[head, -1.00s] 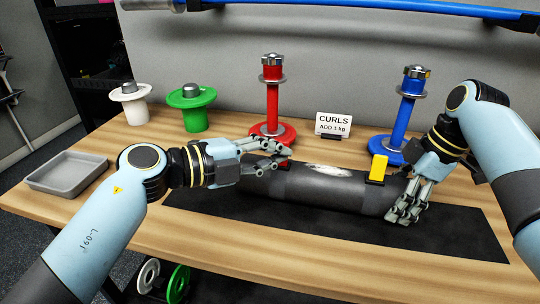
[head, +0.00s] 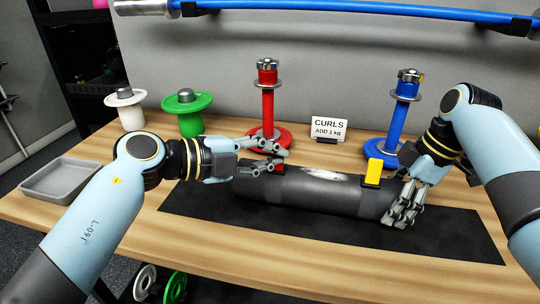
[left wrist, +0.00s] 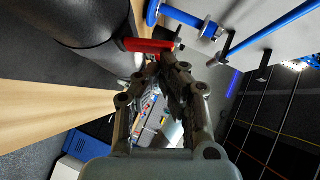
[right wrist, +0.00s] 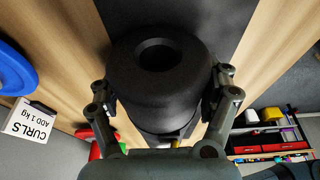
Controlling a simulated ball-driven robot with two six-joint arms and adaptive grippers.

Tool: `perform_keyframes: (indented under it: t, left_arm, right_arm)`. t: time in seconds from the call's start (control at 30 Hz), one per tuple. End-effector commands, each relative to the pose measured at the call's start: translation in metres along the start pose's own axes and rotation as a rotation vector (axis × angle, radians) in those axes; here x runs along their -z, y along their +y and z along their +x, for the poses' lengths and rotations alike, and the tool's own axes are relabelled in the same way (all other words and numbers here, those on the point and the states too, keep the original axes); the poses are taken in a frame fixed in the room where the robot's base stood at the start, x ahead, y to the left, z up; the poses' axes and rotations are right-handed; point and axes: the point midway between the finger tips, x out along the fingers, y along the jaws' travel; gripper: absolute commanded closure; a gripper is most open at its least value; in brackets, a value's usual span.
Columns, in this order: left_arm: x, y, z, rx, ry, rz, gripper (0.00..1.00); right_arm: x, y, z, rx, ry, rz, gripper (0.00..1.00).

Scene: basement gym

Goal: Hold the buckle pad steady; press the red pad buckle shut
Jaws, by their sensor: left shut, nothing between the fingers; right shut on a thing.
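The buckle pad (head: 318,190) is a dark grey cylinder lying on its side on a black mat. A yellow buckle (head: 372,172) stands up near its right end. The red buckle (head: 279,168) is on its left part, mostly hidden by my left fingers; in the left wrist view it is a red bar (left wrist: 148,45) jutting from the pad. My left gripper (head: 276,160) is shut and empty, its tips close to the red buckle; I cannot tell if they touch. My right gripper (head: 402,212) is shut around the pad's right end, whose round hole shows between the fingers (right wrist: 165,88).
Red (head: 267,105) and blue (head: 402,115) weight stands and a "CURLS ADD 1 kg" card (head: 327,127) are behind the pad. Green (head: 188,118) and white (head: 127,110) weights and a grey tray (head: 62,180) are at left. The mat's front (head: 330,228) is clear.

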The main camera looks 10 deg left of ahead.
Motion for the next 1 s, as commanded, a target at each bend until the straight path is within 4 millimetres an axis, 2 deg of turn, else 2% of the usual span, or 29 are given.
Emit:
perform_keyframes:
  t: [0.27, 1.0]
  left_arm:
    - [-0.004, -0.007, 0.004, -0.097, -0.002, -0.096, 1.00]
    - [-0.028, -0.020, 0.027, -0.574, -0.005, -0.577, 1.00]
  right_arm:
    - [-0.001, -0.002, 0.002, 0.005, -0.001, 0.001, 0.62]
    - [-0.001, -0.002, 0.002, 0.005, -0.001, 0.001, 0.62]
